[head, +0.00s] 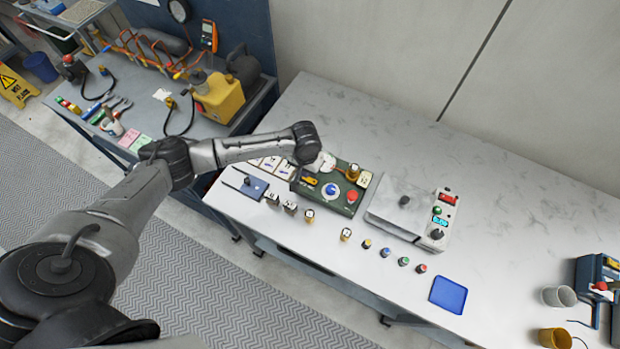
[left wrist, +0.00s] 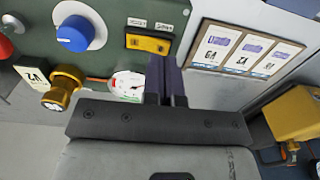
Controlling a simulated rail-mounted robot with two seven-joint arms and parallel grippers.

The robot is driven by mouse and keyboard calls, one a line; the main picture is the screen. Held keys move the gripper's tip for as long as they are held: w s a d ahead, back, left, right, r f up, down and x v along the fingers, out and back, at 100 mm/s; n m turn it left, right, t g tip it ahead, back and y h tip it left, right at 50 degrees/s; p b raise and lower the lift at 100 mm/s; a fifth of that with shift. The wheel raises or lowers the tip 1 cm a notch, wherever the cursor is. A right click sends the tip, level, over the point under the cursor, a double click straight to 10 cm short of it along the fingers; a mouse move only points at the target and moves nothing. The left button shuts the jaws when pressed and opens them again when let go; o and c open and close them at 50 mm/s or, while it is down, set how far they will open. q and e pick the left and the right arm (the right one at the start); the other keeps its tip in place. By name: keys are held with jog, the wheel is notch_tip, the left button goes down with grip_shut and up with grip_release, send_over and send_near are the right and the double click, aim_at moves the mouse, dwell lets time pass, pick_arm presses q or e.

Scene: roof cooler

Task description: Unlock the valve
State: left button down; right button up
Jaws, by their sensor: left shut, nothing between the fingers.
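A green panel (head: 341,206) lies on the white bench. It carries a blue round knob (head: 331,189), a red button (head: 352,196) and a yellow bar-shaped part (head: 309,181). A brass valve (left wrist: 62,92) with a V2 tag (left wrist: 36,79) sits at the panel's edge, beside a white round gauge (left wrist: 128,85). The valve also shows in the head view (head: 352,172). My left gripper (left wrist: 164,63) is shut and empty, its fingertips over the panel's edge, between the gauge and a framed set of cards. Its fingers are hard to make out in the head view. My right gripper is out of view.
The framed cards (left wrist: 236,50) lie beside the panel. A grey plate device (head: 400,205) with buttons stands to its right. A yellow pump (head: 220,97) stands on the left bench. The back of the white bench is clear.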

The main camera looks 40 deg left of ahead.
pick_arm(q)
jog(key=shift+f, duration=0.5)
jog(key=shift+f+b, duration=0.35)
jog(key=shift+f, duration=0.15)
dwell(0.4)
jog(key=shift+f, duration=0.25)
notch_tip(320, 180, up, 3)
jog(key=p, duration=0.3)
jog(key=shift+r+p, duration=0.1)
jog(key=shift+p, duration=0.3)
notch_tip(320, 180, up, 4)
jog(key=p, duration=0.4)
jog(key=shift+p, duration=0.35)
dwell(0.4)
